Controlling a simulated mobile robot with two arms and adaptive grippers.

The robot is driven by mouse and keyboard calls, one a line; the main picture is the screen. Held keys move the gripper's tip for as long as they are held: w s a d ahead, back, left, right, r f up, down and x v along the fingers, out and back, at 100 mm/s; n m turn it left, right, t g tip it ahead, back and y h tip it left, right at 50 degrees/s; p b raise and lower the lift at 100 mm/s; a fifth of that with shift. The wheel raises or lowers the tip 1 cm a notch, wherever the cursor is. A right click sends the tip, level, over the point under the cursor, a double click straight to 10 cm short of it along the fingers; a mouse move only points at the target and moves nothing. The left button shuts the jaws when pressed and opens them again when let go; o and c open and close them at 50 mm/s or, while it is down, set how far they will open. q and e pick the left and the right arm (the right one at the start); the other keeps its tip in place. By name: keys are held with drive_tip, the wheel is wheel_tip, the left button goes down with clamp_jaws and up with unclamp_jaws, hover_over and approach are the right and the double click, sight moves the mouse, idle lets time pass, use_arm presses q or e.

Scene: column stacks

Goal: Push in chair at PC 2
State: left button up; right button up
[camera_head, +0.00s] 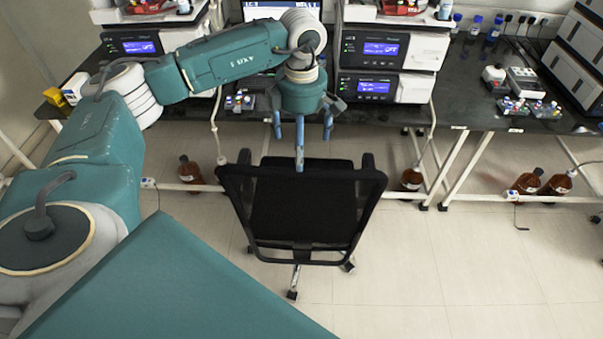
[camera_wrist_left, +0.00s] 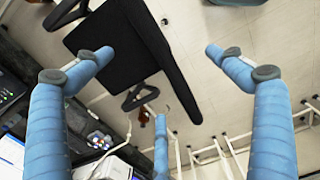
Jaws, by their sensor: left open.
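A black office chair (camera_head: 300,212) stands on the floor in front of the bench, its mesh backrest toward me and its seat toward the bench. In the left wrist view the chair (camera_wrist_left: 112,42) shows from above, upper left of centre. The monitor (camera_head: 282,9) is partly hidden behind my arm at the top. My left gripper (camera_head: 302,150) hangs over the chair with its blue fingers spread, open and empty. In the left wrist view its fingers (camera_wrist_left: 162,75) are wide apart with nothing between them; I cannot tell whether one touches the backrest. My right gripper is in neither view.
The black bench (camera_head: 470,95) runs across the back with instruments (camera_head: 378,62) on it. Brown bottles stand on the floor under it, one left of the chair (camera_head: 190,170), one right (camera_head: 412,179), others farther right (camera_head: 528,181). The floor (camera_head: 400,270) right of the chair is clear.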

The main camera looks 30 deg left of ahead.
sight(302, 182)
use_arm(q)
wheel_tip(302, 182, down, 12)
drive_tip(key=b, duration=0.8)
drive_tip(key=shift+f, duration=0.25)
drive_tip(key=shift+r, duration=0.1)
